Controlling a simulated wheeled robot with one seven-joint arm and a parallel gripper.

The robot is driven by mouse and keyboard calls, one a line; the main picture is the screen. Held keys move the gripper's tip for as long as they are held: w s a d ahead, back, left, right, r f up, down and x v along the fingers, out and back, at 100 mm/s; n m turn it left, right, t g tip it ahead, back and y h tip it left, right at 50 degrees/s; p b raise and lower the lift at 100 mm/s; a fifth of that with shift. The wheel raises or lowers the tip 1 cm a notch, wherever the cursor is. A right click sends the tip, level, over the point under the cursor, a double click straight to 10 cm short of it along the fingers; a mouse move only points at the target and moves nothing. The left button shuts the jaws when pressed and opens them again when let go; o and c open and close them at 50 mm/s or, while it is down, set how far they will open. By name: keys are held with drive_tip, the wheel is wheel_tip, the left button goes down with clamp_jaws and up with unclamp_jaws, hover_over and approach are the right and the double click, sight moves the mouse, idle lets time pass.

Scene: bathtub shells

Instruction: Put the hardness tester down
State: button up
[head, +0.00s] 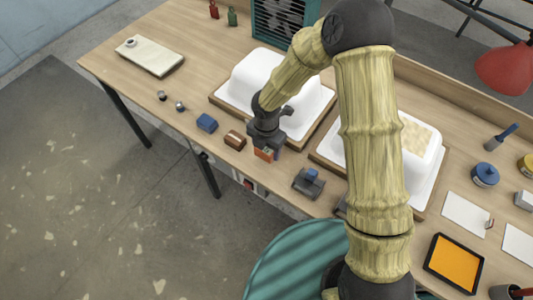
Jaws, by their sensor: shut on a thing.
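My gripper (265,146) points down near the front edge of the wooden bench, in front of the left white bathtub shell (258,75). It is shut on a small orange item with a dark part, which I take to be the hardness tester (264,155). The jaws hide its upper part. I cannot tell whether its underside touches the bench or hangs just above it. A grey cradle-like stand (307,187) with a small blue block on it is to the right of my gripper.
A brown block (235,140) and a blue block (207,123) lie just left of my gripper. The second white shell (426,165) is partly behind my arm. An orange tray (454,263) lies at lower right. The bench's left part is mostly bare around a pale board (152,56).

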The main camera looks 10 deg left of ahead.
sight(267, 154)
drive_tip(key=shift+f, duration=1.85)
drive_tip(key=shift+f, duration=0.1)
drive_tip(key=o, duration=0.9)
wheel_tip(267, 154, up, 12)
drive_tip(key=shift+r, duration=0.15)
drive_tip(key=shift+d, duration=0.1)
